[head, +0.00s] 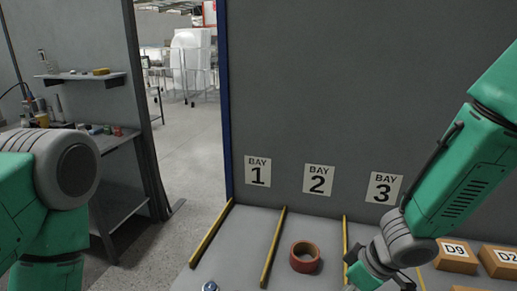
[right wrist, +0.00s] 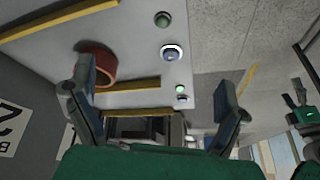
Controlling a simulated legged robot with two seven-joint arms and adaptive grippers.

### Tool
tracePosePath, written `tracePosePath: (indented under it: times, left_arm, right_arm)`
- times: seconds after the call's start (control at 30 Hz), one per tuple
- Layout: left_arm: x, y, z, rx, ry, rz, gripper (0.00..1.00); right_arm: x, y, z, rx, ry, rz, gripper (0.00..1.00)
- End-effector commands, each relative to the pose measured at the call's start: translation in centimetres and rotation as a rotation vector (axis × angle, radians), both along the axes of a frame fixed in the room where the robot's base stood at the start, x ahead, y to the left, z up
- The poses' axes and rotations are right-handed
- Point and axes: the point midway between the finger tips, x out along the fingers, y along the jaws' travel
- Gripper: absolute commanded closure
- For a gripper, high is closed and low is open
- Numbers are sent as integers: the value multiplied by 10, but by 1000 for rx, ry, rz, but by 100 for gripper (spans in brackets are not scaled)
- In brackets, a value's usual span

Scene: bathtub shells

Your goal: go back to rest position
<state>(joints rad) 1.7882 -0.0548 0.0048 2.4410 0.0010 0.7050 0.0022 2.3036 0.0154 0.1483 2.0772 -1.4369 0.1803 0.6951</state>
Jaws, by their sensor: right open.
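My right arm comes in from the right in the head view. Its gripper (head: 378,276) hangs low at the picture's bottom edge, right of an orange-red ring (head: 305,257). In the right wrist view the two fingers of this gripper (right wrist: 153,92) stand wide apart with nothing between them. The ring also shows there, partly behind the left finger (right wrist: 100,62). It lies on the grey table below the BAY 2 sign (head: 318,179). My left arm shows at the left edge of the head view; its gripper is out of view.
Yellow strips (head: 273,246) divide the grey table into bays. Cardboard boxes (head: 456,257) stand at the right. Round buttons (right wrist: 172,52) sit near the table edge. A shelf and bench (head: 125,140) stand at the left, with open floor (head: 190,150) between.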

Motion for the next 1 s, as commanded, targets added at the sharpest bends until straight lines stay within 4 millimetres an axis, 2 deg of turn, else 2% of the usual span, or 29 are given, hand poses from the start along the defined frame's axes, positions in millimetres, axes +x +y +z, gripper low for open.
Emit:
tracePosePath:
  times: [0.37, 0.63, 0.8, 1.0]
  left_arm:
    - [1, 0, 0, 0, -2, 0, 13]
    - [0, 0, 0, 0, -1, 0, 13]
    - [0, 0, 0, 0, -1, 0, 13]
    - [1, 0, 0, 0, -1, 0, 13]
  right_arm:
    - [-58, -3, -50, 89, 156, -156, 6]
    - [-124, -14, -98, 126, 283, -384, 6]
    - [-183, -44, -135, 66, 344, -604, 6]
    - [-247, -91, -157, -95, 361, -795, 6]
